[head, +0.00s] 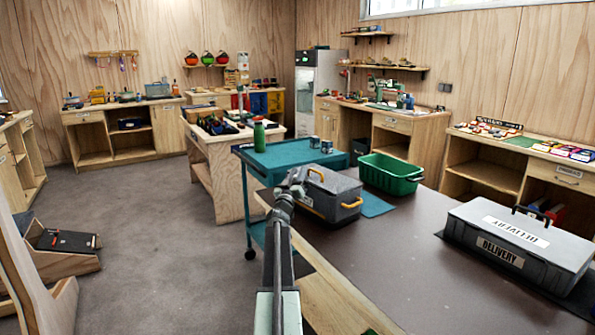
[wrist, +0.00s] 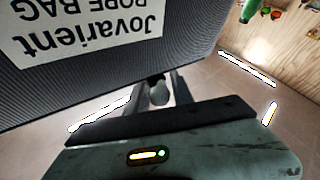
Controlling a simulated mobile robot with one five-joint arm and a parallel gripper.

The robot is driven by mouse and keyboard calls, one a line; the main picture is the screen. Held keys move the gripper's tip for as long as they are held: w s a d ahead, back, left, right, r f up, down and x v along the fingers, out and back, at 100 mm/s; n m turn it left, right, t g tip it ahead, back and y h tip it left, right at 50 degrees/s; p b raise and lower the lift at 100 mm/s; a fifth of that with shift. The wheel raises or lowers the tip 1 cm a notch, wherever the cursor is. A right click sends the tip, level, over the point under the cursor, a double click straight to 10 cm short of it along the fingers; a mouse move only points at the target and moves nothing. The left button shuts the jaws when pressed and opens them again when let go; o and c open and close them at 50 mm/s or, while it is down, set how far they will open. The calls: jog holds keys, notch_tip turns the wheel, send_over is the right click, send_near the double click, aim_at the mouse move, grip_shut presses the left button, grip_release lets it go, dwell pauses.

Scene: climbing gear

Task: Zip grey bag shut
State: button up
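The grey bag (head: 338,199) with yellow handles lies on the brown table, left of its middle in the head view. In the wrist view its dark ribbed side (wrist: 100,85) fills the upper left, with a white upside-down label (wrist: 85,25) reading "Jovarient ROPE BAG". My gripper (head: 297,178) is at the bag's left end in the head view. In the wrist view a small pale rounded piece (wrist: 158,92), perhaps the zip pull, shows between the two dark fingers of my gripper (wrist: 160,86). I cannot tell whether they grip it. The zip line is not clearly visible.
A green crate (head: 390,181) stands behind the bag. A grey delivery box (head: 460,232) stands at the table's right. A teal trolley (head: 285,156) with two cans and a green bottle (head: 259,137) is beyond the bag. The table's front middle is clear.

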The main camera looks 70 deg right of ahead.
grip_shut()
dwell(1.4)
